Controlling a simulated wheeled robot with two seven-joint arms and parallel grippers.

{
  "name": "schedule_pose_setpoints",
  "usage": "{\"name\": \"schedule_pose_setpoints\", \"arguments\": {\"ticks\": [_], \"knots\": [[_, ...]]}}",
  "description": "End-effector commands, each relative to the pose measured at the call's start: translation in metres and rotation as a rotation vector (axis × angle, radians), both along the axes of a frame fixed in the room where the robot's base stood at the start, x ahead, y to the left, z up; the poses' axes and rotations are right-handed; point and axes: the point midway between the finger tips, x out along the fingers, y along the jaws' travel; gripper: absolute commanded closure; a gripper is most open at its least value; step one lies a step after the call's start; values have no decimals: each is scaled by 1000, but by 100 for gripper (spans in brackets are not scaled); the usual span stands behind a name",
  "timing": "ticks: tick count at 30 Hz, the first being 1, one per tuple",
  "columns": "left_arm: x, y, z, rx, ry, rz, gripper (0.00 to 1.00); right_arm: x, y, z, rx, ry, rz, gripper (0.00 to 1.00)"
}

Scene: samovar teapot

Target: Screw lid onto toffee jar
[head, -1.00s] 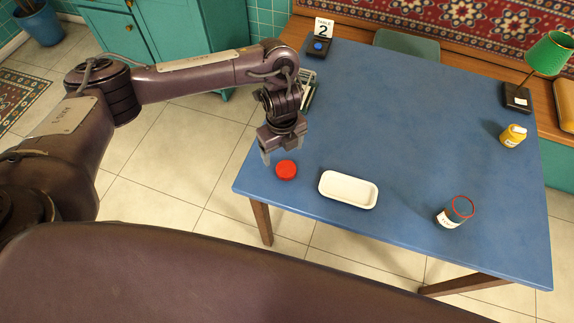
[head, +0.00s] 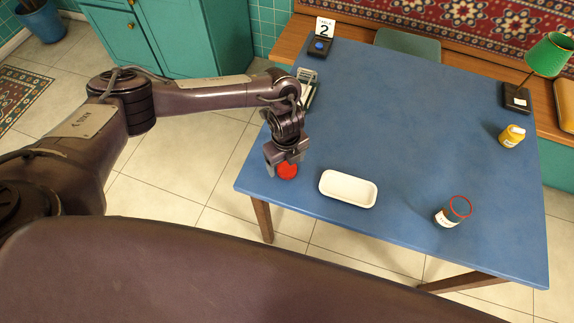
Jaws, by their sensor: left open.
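The red lid (head: 287,172) lies on the blue table near its left front edge. My left gripper (head: 285,166) is right over the lid, pointing down, with its open fingers at the lid and partly covering it. I cannot tell whether the fingers touch it. The toffee jar (head: 453,212), a small jar with a white label and a red rim, stands open at the right front of the table. My right gripper is not in view.
A white tray (head: 348,201) lies between lid and jar. A yellow bottle (head: 512,136) and a green lamp (head: 549,55) stand at the right. A table number sign (head: 324,29) and a metal rack (head: 308,88) are at the left. The table's middle is clear.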

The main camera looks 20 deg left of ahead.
Motion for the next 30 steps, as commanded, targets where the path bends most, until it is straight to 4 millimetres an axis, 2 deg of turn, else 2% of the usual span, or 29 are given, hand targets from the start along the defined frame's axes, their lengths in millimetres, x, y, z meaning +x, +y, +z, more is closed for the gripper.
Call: {"name": "schedule_pose_setpoints", "arguments": {"ticks": [5,15,26,30], "knots": [[0,0,-16,1,-1,1,23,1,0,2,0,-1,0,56],[1,1,-16,0,-1,0,23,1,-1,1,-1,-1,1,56],[1,1,-16,0,-1,1,70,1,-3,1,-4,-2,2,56],[1,1,-16,0,-1,1,70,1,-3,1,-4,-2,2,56]]}}
